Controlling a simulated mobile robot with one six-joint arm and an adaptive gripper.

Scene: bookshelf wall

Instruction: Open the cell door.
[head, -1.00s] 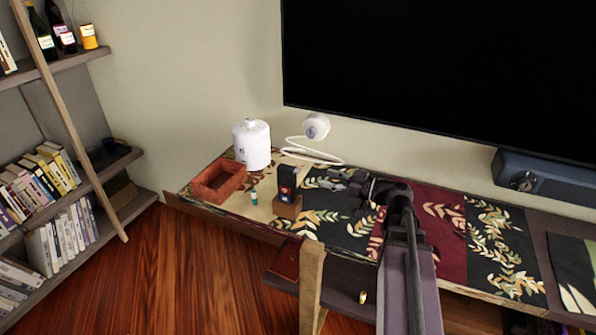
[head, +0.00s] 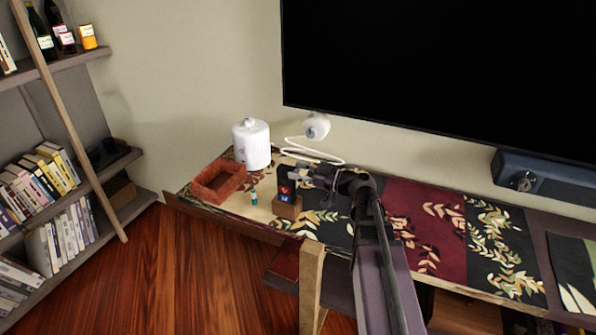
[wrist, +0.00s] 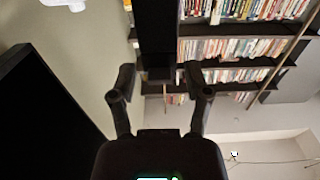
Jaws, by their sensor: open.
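A black upright device (head: 283,184) with red and blue labels stands in a small brown holder (head: 287,208) on the bench. In the wrist view a long black body (wrist: 157,35), probably this device, reaches down from the top edge, its lower end between my fingers. My gripper (head: 303,172) is at the upper right of the device in the head view. Its fingers are open, one on each side of the black body in the wrist view (wrist: 159,78). I cannot tell whether they touch it. No cell door can be made out. A small teal-and-white cell-like cylinder (head: 253,196) stands left of the holder.
A reddish-brown open tray (head: 236,190) and a white canister (head: 251,144) stand at the left of the bench. A white round device (head: 316,127) with a cable is behind. A large black screen (head: 440,70) hangs on the wall above. Bookshelves stand at far left.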

